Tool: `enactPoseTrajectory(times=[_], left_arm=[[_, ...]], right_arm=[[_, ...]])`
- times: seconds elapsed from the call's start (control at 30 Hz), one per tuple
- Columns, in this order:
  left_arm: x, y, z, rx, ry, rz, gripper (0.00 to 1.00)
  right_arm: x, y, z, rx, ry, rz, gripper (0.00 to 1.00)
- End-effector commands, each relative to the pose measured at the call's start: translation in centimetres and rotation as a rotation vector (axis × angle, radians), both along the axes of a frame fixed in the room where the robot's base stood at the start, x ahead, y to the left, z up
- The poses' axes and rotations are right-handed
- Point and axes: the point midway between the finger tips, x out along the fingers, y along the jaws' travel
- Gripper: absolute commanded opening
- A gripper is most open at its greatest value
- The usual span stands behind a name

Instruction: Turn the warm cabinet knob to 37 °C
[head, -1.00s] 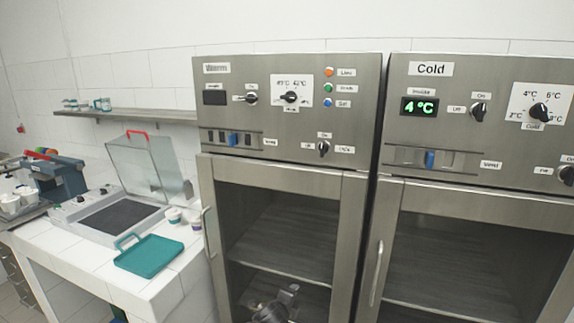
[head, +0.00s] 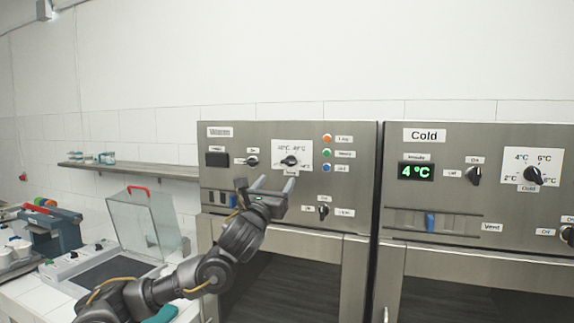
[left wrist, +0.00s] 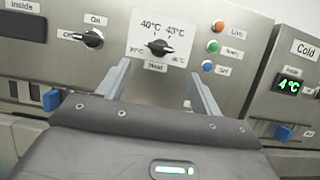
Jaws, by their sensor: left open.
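The warm cabinet knob (head: 290,161) is a black dial on a white temperature plate on the left cabinet's panel. In the left wrist view the knob (left wrist: 158,47) shows with 40 °C and 43 °C above it and smaller labels at its lower sides, one too small to read surely. Its pointer appears to lie nearly level; the exact setting cannot be told. My left gripper (head: 273,183) is open and empty just below and in front of the plate. In the left wrist view its two fingers (left wrist: 157,84) stand apart below the knob, not touching it. My right gripper is not in view.
The warm cabinet's display (head: 217,159) is dark. An on/off switch (head: 252,161) sits left of the knob and coloured buttons (head: 327,153) sit right. A blue vent slider (head: 233,199) is below. The cold cabinet (head: 470,215) stands at right, its display reading 4 °C.

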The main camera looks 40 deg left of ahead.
Motion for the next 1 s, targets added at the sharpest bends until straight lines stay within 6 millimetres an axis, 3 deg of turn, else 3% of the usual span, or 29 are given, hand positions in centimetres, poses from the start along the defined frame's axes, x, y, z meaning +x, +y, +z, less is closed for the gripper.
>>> enactPoseTrajectory(times=[0.3,0.53,1.0], left_arm=[[4.9,1.8,2.9,-0.003,0.001,0.002,0.65],[7.8,2.7,3.8,-0.003,0.001,0.000,0.65],[8.8,3.1,3.8,-0.003,0.000,-0.001,0.63]], right_arm=[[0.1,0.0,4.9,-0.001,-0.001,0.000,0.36],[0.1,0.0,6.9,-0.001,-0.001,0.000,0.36],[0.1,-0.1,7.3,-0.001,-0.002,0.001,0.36]])
